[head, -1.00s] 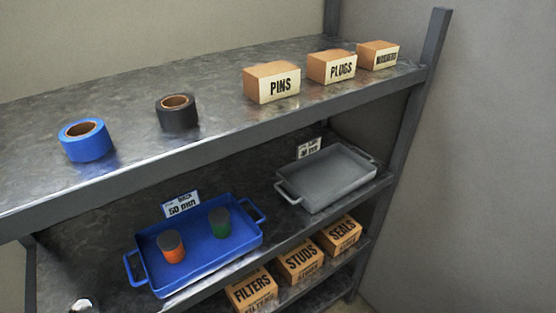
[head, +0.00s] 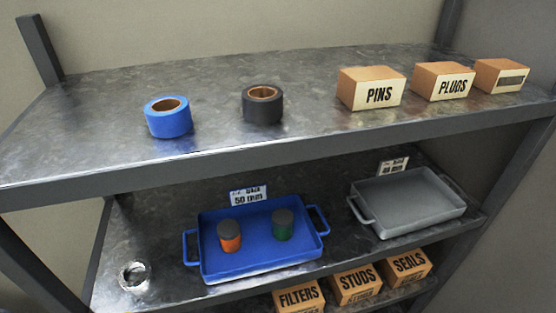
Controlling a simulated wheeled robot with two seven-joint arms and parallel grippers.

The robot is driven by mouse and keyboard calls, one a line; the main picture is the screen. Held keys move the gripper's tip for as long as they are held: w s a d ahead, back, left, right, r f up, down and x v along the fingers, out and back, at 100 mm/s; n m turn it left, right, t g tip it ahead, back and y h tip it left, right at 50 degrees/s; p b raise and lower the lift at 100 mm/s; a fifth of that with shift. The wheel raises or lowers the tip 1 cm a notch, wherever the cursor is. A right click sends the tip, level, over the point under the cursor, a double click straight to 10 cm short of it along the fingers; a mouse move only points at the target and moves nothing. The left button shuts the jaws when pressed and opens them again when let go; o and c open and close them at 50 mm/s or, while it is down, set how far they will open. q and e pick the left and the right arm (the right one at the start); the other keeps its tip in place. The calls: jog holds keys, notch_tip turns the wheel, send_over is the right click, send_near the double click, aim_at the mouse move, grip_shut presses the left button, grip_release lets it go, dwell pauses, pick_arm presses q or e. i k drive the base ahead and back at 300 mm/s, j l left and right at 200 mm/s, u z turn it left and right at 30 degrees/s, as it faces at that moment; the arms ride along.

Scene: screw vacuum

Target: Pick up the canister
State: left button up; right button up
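Two small canisters stand upright in the blue tray (head: 262,267) on the middle shelf. One is an orange canister (head: 230,241) with a dark grey lid, on the left. The other is a green canister (head: 283,230) with a dark lid, on the right. A label reading 50 mm (head: 249,195) stands behind the tray. A shiny silver round object (head: 134,276) sits on the same shelf left of the tray; I cannot tell whether it is a canister. Neither of my grippers is in view.
The top shelf (head: 215,90) overhangs the middle one and holds blue tape (head: 168,117), black tape (head: 262,104) and boxes, including PINS (head: 372,88) and PLUGS (head: 442,81). An empty grey tray (head: 410,203) stands right. FILTERS (head: 299,296), STUDS (head: 356,283) and SEALS (head: 408,264) boxes sit below.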

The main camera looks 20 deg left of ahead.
aim_at(228, 231)
jog(key=i+l, duration=0.5)
jog(key=i+l+u, duration=0.1)
jog(key=u, duration=1.35)
jog(key=k+l, duration=0.05)
